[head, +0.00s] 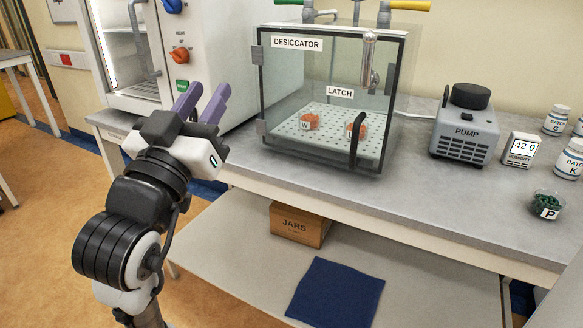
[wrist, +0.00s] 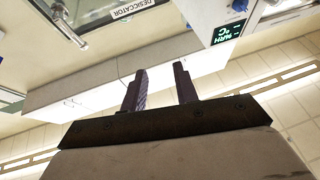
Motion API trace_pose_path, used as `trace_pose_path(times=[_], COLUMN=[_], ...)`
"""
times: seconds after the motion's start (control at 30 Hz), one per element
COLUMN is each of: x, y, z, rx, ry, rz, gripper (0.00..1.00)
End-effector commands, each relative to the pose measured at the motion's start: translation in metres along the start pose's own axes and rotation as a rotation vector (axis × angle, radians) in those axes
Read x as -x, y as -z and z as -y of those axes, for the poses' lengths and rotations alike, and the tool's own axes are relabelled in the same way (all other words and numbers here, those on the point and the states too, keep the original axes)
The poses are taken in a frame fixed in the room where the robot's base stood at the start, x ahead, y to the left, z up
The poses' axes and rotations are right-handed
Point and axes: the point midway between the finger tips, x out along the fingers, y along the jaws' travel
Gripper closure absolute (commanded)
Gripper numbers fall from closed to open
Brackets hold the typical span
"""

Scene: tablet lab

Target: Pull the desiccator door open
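The desiccator (head: 325,95) is a clear box with a dark frame on the bench, and its front door looks shut. Hinges show on the door's left edge. A black curved handle (head: 356,140) stands at the door's lower right. A metal latch (head: 368,62) sits at the upper right, above the LATCH label (head: 340,92). My gripper (head: 203,102) has purple fingers, is open and empty, and is left of the desiccator, apart from it. In the wrist view my gripper (wrist: 161,88) shows two spaced fingers with nothing between them, and the DESICCATOR label (wrist: 133,9) appears at the top.
A white cabinet with knobs (head: 180,54) stands left of the desiccator. A pump (head: 466,125), a humidity meter (head: 520,149), white bottles (head: 572,158) and a cup of green pellets (head: 546,204) are to the right. A JARS box (head: 298,224) and blue cloth (head: 336,291) lie on the lower shelf.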

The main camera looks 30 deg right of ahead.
Motion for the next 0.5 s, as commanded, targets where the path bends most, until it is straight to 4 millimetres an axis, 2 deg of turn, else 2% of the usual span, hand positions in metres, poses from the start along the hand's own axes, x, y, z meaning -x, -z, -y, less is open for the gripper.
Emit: trace_pose_path(times=[0.03,0.1,0.2,0.3,0.5], x=[-0.003,-0.005,0.0,0.004,-0.001], y=[-0.041,-0.078,-0.114,-0.13,-0.133], z=[-0.034,-0.072,-0.111,-0.13,-0.136], rx=[0.027,0.051,0.061,0.062,0.066], ry=[-0.095,-0.203,-0.309,-0.363,-0.378], rz=[0.097,0.223,0.356,0.427,0.451], gripper=[0.7,0.7,0.7,0.7,0.7])
